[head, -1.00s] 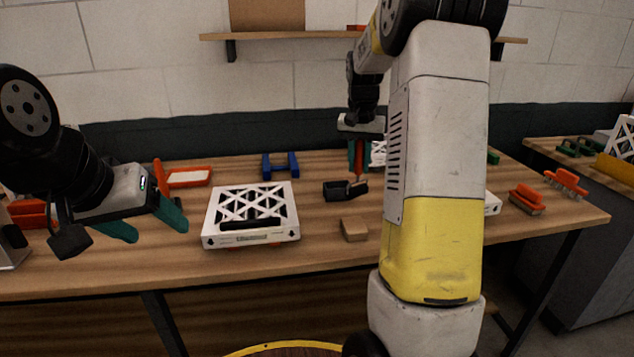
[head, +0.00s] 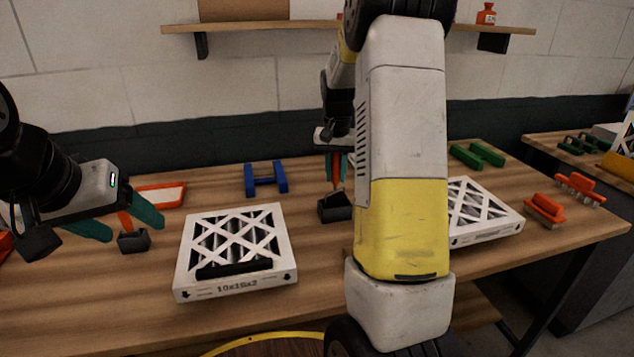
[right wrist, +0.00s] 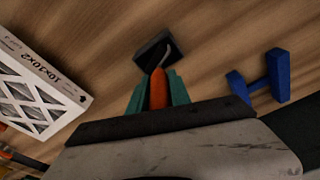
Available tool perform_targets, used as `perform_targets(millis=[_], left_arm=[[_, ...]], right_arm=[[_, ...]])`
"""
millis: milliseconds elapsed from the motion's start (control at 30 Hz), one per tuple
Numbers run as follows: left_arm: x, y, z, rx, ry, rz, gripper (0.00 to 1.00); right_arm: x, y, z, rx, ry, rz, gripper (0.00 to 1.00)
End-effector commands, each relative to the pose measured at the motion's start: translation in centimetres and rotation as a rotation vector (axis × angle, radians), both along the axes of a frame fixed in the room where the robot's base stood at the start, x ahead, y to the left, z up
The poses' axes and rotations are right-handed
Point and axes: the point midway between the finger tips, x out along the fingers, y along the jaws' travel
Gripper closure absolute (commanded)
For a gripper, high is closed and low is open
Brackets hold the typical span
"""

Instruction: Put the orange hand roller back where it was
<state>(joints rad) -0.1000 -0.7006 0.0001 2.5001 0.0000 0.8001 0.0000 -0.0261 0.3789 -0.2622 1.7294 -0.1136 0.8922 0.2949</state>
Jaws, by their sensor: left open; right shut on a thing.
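My right gripper (head: 336,170) is shut on the orange hand roller (right wrist: 158,88), upright by its handle between the teal fingers. The roller's bent grey rod reaches a small black open-topped block (head: 334,208) on the table, also in the right wrist view (right wrist: 153,53). I cannot tell whether the rod is in the block or just over it. My left gripper (head: 125,218) is open and empty at the left. Beside its fingers, a second orange handle (head: 125,222) rises at another black block (head: 133,241).
A white boxed filter (head: 235,285) lies front-centre; another (head: 485,232) is right, partly behind my right arm. A blue stand (head: 265,179), green stand (head: 477,155), orange-rimmed tray (head: 163,195) and orange brushes (head: 545,208) surround them. Bare wood lies between the near filter and the black block.

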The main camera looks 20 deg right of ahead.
Motion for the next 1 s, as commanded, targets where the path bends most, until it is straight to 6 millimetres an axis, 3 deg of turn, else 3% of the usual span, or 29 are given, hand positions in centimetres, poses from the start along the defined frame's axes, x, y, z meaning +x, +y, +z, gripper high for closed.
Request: perform_targets(millis=[333,667,700,800,1000], left_arm=[[0.0,0.0,0.0,0.000,0.001,0.000,0.34],[0.0,0.0,0.0,0.000,0.001,0.000,0.34],[0.0,0.0,0.0,0.000,0.000,0.000,0.34],[0.0,0.0,0.0,0.000,0.000,0.000,0.34],[0.0,0.0,0.0,0.000,0.000,0.000,0.34]], right_arm=[[0.0,0.0,-3.8,0.000,0.001,0.000,1.00],[0.0,0.0,-4.1,-0.001,-0.001,0.001,1.00],[0.0,0.0,-4.2,-0.001,-0.001,0.001,0.72],[0.0,0.0,-4.2,-0.001,-0.001,0.001,0.54],[0.0,0.0,-4.1,-0.001,-0.001,0.001,0.54]])
